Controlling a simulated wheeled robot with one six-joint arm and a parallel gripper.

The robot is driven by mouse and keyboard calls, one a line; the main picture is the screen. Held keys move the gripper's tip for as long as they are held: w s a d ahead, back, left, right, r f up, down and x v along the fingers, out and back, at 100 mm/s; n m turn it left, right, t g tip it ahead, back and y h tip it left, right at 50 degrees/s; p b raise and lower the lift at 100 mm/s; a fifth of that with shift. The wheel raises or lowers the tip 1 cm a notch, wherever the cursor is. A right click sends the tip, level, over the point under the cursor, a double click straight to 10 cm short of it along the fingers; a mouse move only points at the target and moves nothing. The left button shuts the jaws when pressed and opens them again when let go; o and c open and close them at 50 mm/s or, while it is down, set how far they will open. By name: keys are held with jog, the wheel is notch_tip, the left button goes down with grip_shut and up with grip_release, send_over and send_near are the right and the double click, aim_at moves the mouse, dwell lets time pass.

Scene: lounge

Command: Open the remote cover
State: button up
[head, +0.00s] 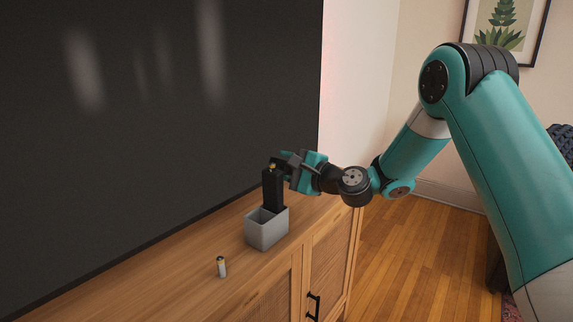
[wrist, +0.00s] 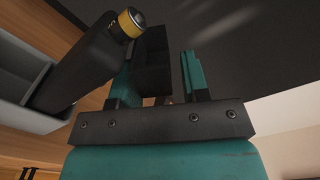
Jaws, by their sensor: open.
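The black remote (head: 272,190) stands upright in a small grey box (head: 267,232) on the wooden cabinet. In the wrist view the remote (wrist: 75,72) leans in from the left, and a gold-and-black battery end (wrist: 130,22) shows at its top. My gripper (head: 283,163) is beside the remote's upper end, on its right. In the wrist view my gripper (wrist: 160,75) is open, with a dark flat piece (wrist: 152,60) near its left finger. I cannot tell whether this piece is the cover or whether it touches the finger.
A loose battery (head: 221,267) stands on the cabinet top (head: 185,272) left of the box. A large dark screen (head: 150,110) rises behind the cabinet. The cabinet's front edge is close to the box. The cabinet top in front of the screen is otherwise clear.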

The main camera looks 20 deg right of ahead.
grip_shut()
jog(key=shift+r+n+b, duration=0.25)
jog(key=shift+n+b, duration=0.55)
jog(key=shift+n, duration=0.2)
jog(key=shift+r+n, duration=0.2)
jog(key=shift+n, duration=0.1)
grip_release()
